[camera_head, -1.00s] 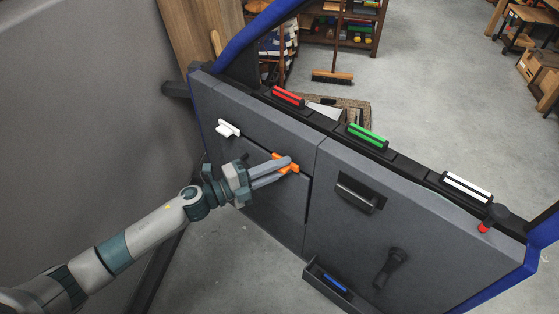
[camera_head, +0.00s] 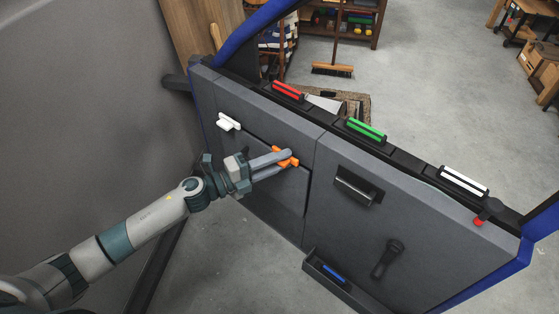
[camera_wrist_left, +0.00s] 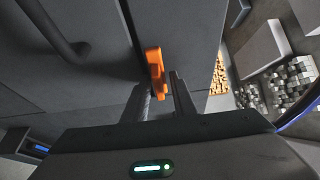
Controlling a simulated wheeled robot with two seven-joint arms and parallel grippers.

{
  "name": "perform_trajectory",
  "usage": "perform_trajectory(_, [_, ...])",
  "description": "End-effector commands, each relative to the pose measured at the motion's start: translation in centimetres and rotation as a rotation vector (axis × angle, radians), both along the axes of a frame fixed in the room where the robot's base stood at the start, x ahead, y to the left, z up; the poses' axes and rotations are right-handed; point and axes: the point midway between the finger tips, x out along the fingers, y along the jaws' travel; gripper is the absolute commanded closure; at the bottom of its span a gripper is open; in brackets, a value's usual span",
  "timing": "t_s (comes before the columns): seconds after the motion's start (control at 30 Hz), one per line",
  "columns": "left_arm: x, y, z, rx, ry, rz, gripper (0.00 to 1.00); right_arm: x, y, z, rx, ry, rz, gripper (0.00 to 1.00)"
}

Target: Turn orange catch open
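The orange catch (camera_head: 291,161) sits on the grey door panel (camera_head: 250,195), near the upper edge of its left part. My left gripper (camera_head: 283,160) reaches it from the left, with one finger above and one below the catch in the head view. In the left wrist view, the orange catch (camera_wrist_left: 155,70) stands between the tips of my left gripper (camera_wrist_left: 160,88). The fingers look spread around it, with a narrow gap; contact is hard to tell. The fingers hide part of the catch in the head view. My right gripper is not in view.
A white catch (camera_head: 228,122) is up and left on the panel. Red (camera_head: 288,90), green (camera_head: 366,130) and white (camera_head: 464,181) bars line the door top. A recessed handle (camera_head: 357,187), a dark crank (camera_head: 387,258) and a door pocket (camera_head: 338,285) are on the right.

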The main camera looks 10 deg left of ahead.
Motion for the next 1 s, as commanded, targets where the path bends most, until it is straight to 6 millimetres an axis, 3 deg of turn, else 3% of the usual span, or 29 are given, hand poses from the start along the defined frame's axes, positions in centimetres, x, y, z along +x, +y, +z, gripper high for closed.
perform_trajectory(0.53, [-0.2, 0.0, -0.7, -0.03, 0.025, 0.0, 0.72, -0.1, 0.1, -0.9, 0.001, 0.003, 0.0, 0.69])
perform_trajectory(1.0, [-0.3, -0.2, -1.0, -0.286, 0.169, -0.004, 0.72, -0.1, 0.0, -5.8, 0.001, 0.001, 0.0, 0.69])
